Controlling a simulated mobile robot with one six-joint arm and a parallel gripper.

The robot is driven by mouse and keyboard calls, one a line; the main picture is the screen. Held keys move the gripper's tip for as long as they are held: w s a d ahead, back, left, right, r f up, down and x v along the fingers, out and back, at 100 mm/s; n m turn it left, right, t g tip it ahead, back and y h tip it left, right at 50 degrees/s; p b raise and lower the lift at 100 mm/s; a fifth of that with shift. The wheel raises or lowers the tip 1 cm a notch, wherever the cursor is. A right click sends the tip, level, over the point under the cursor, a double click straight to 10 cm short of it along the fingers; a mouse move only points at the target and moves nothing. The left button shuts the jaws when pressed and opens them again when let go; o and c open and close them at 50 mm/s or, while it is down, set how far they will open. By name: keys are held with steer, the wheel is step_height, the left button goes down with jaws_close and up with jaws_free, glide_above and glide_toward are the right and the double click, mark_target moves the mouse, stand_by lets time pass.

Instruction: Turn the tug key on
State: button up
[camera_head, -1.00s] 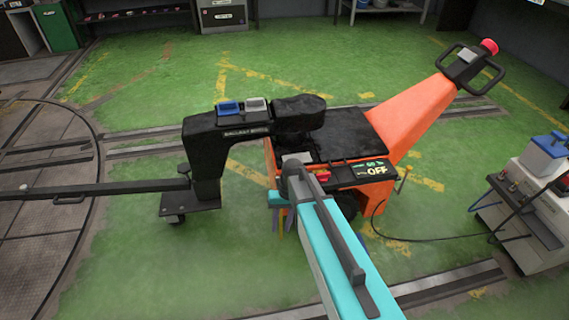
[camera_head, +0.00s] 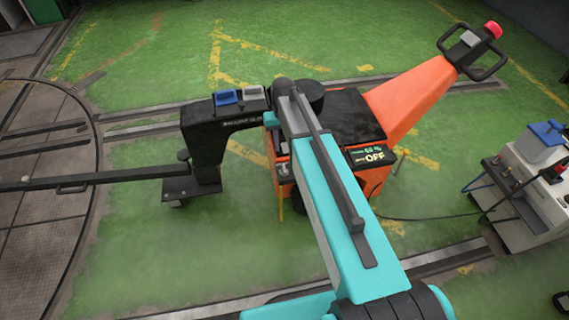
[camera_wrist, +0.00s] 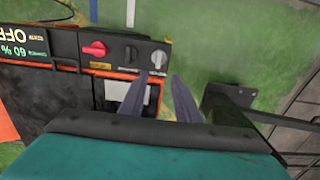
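The orange tug (camera_head: 415,100) stands centre right in the head view. Its display (camera_head: 371,155) reads 60 % and OFF, and it also shows upside down in the wrist view (camera_wrist: 30,40). In the wrist view, the tug's control panel (camera_wrist: 115,67) carries a red knob (camera_wrist: 95,50), a black knob (camera_wrist: 131,53) and a pale grey key-like switch (camera_wrist: 158,59). My gripper (camera_wrist: 158,78) is open and empty, its two grey fingers pointing at the panel's right end. The grey switch lies just beyond and between the fingertips. In the head view my arm hides the fingers and these controls.
Green floor between is free.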

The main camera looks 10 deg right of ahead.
mark_target(284, 168)
steer(key=shift+d+f, duration=0.1)
steer(key=shift+f, duration=0.1)
steer(key=shift+f, duration=6.8)
jaws_close()
